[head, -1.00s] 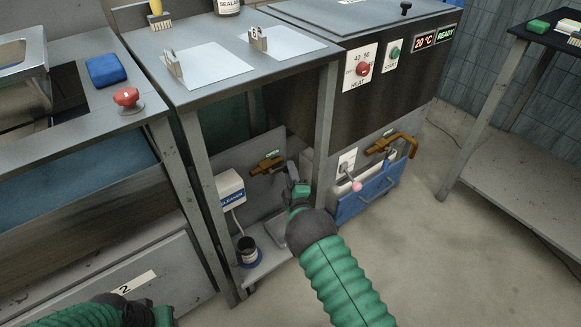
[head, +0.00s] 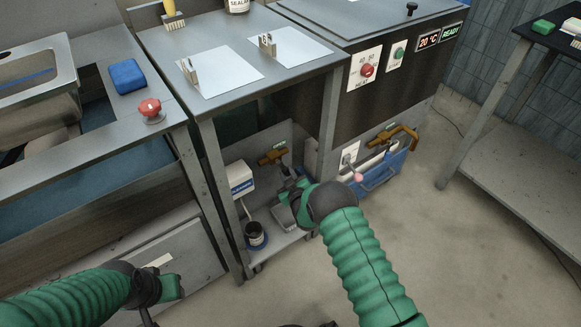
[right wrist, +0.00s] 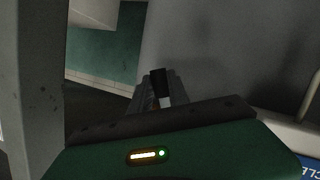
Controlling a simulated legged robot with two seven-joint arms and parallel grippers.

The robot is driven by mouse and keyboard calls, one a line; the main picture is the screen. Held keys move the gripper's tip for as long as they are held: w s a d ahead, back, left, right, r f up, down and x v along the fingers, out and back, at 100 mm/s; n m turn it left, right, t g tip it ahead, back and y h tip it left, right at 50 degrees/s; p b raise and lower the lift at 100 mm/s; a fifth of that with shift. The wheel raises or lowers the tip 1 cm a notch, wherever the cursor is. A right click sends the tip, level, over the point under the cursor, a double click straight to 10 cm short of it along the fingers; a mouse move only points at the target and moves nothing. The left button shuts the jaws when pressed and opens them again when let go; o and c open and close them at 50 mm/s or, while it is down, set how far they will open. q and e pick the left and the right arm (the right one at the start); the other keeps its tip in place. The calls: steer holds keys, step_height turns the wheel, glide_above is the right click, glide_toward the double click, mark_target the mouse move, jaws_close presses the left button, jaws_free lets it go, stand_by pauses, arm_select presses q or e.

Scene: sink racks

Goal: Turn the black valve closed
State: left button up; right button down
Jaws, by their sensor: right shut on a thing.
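A brass valve (head: 270,158) sits low under the middle bench, against the grey back panel. My right gripper (head: 287,181) reaches in from the lower right, just below and right of the valve's brass body. In the right wrist view its fingers (right wrist: 158,92) are closed on a small black piece, the black valve handle (right wrist: 157,80), with a bit of brass below it. The gripper hides most of the handle in the head view. My left gripper (head: 172,288) hangs low at the left, away from the valve; its fingers are too unclear to judge.
The bench leg (head: 327,140) stands close right of the valve. A white cleaner box (head: 240,178) and a dark jar (head: 255,236) are to the left. A second brass tap (head: 398,135), a pink-tipped lever (head: 357,177) and a blue bin (head: 385,172) are to the right.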

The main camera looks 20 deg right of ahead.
steer(key=shift+s+a+f+m+g+y+p, duration=0.2)
steer(key=shift+s+a+m+g+y+p, duration=0.15)
steer(key=shift+a+m+y+p, duration=0.35)
steer(key=shift+s+a+f+m+g+y+p, duration=0.2)
steer(key=shift+a+m+g+y+p, duration=0.25)
steer(key=shift+m, duration=0.45)
steer(key=shift+a, duration=0.1)
steer(key=c, duration=1.3)
jaws_free()
steer(key=shift+o, duration=0.2)
steer(key=shift+w+r, duration=0.1)
steer(key=p+v, duration=0.7)
steer(key=v, duration=1)
